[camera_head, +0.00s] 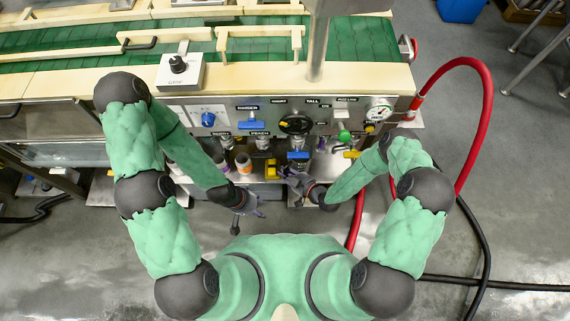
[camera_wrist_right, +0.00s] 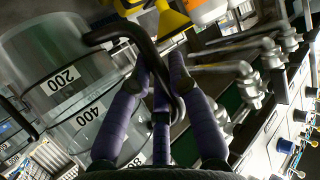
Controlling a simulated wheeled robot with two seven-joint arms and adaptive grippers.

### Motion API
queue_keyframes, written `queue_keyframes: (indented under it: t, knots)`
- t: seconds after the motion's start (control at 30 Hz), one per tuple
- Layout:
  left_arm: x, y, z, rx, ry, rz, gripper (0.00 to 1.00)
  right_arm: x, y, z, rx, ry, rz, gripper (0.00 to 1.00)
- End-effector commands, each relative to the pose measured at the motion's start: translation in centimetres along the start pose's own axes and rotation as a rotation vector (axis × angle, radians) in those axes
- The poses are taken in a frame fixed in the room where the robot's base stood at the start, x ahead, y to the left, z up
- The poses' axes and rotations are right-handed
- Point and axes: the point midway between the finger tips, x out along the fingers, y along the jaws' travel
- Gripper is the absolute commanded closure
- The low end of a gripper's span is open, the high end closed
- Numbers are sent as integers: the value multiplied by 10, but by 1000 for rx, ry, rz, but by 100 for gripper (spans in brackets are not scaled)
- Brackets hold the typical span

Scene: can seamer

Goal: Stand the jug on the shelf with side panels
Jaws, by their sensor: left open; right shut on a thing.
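The jug (camera_wrist_right: 60,65) is clear, with dark volume numbers and a black handle (camera_wrist_right: 128,29). It fills the left of the right wrist view and looks tilted there. My right gripper (camera_wrist_right: 161,68) is shut on the handle, its purple fingers around it. In the head view my right gripper (camera_head: 290,176) is in front of the machine, below the control panel; I cannot clearly make out the jug there. My left gripper (camera_head: 252,208) is open and empty, lower and to the left. I cannot tell which surface is the shelf with side panels.
A control panel (camera_head: 330,112) with knobs, valves and a gauge (camera_head: 379,112) runs above the grippers. An orange-labelled container (camera_head: 243,163) and a yellow object (camera_head: 271,170) stand below it. A red hose (camera_head: 489,95) loops at the right.

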Motion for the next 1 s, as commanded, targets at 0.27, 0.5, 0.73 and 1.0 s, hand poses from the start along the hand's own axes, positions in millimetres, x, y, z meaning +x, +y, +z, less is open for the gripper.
queue_keyframes:
  t: [0.27,0.5,0.73,1.0]
  knots:
    - [11,-4,0,0,0,0,52,26,28,-10,-3,3,0,100]
    - [15,-5,-1,0,0,0,52,35,39,-14,-4,3,1,100]
    - [35,-12,-1,0,0,0,52,49,40,16,0,1,0,100]
    - [35,-12,-2,0,0,0,52,50,40,17,-2,2,1,100]
